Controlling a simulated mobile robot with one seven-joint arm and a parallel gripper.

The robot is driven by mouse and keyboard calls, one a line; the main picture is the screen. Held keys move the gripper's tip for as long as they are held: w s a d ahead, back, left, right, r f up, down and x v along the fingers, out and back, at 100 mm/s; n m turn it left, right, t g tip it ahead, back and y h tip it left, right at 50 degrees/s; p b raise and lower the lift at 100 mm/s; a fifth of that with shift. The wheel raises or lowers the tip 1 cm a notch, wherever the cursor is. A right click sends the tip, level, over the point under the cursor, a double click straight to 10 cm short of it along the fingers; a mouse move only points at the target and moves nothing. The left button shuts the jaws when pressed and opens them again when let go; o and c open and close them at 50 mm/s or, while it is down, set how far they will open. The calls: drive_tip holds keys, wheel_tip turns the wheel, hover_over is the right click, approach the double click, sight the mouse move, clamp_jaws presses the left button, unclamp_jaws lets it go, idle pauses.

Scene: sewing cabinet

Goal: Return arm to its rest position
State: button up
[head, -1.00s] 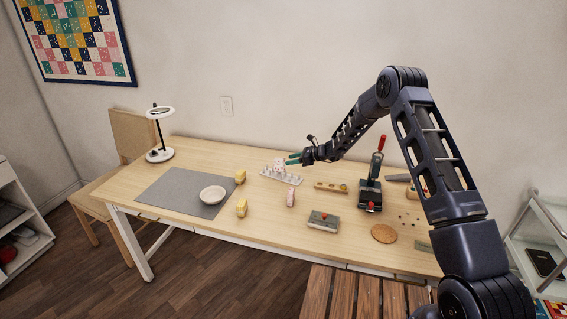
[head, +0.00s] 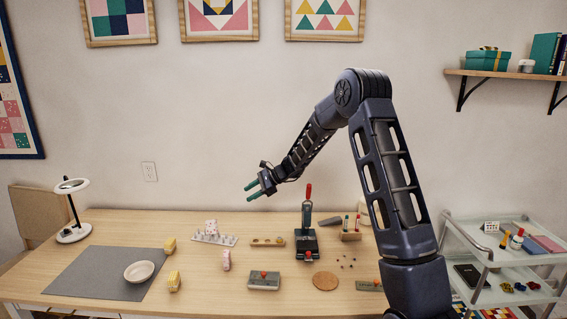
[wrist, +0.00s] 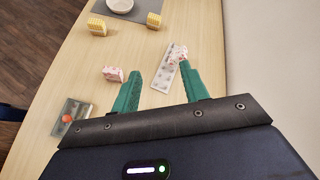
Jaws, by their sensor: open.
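My gripper (head: 251,190) is raised above the back of the table in the head view, in front of the wall. Its two green fingers are apart and nothing is between them. In the wrist view my gripper (wrist: 163,88) points down over the table, with the white peg rack (wrist: 165,76) lying below and beyond the fingers. A pink-patterned piece (head: 211,227) stands on the rack. Another pink-patterned piece (head: 226,260) stands on the table in front of it.
The table (head: 200,292) also holds a grey mat (head: 85,275) with a white bowl (head: 139,271), two yellow blocks (head: 174,281), a lamp (head: 72,210), a red-handled press (head: 306,240) and a grey box with a red knob (head: 263,281). A glass cart (head: 470,262) stands at right.

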drive_tip(key=s+d+r+n+t+h, duration=0.15)
drive_tip(key=s+d+r+n, duration=0.25)
drive_tip(key=s+d+r, duration=0.55)
drive_tip(key=s+d+r+n+h, duration=0.3)
drive_tip(key=s+d+r, duration=0.4)
drive_tip(key=d, duration=0.5)
drive_tip(key=s+d+r+n+t+h, duration=0.1)
drive_tip(key=s+d+n+t+h, duration=0.2)
drive_tip(key=s+d, duration=1.7)
drive_tip(key=s+n+h, duration=0.2)
drive_tip(key=s+h, duration=0.2)
drive_tip(key=shift+d+t, duration=0.25)
drive_tip(key=shift+t, duration=0.1)
drive_tip(key=shift+r, duration=0.1)
drive_tip(key=shift+o, duration=1.2)
drive_tip(key=shift+w, duration=0.1)
